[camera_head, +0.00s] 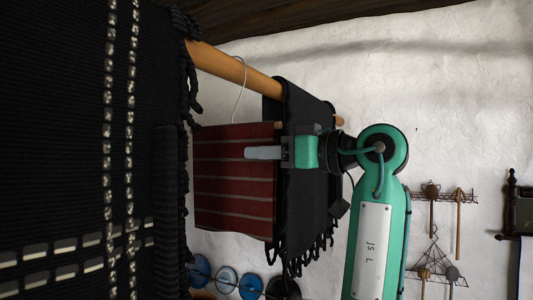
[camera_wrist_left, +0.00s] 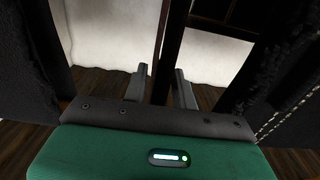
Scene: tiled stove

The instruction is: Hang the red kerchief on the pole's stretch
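The red kerchief (camera_head: 235,190), dark red with pale stripes, hangs flat below the wooden pole (camera_head: 235,71), between two black cloths. A thin white wire hook (camera_head: 239,92) rises from its top edge and crosses up to the pole's upper edge; its hold on the far side is hidden. My left gripper (camera_head: 264,153) reaches in from the right, its visible finger across the kerchief's upper right part. In the left wrist view its fingers (camera_wrist_left: 160,90) stand apart, with a narrow dark strip between them, perhaps the kerchief edge-on. My right gripper is not in view.
A large black fringed cloth (camera_head: 75,150) fills the left side. Another black cloth (camera_head: 308,205) hangs from the pole right behind my gripper. Blue plates (camera_head: 226,280) show below, and wall racks with utensils (camera_head: 445,194) at the right.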

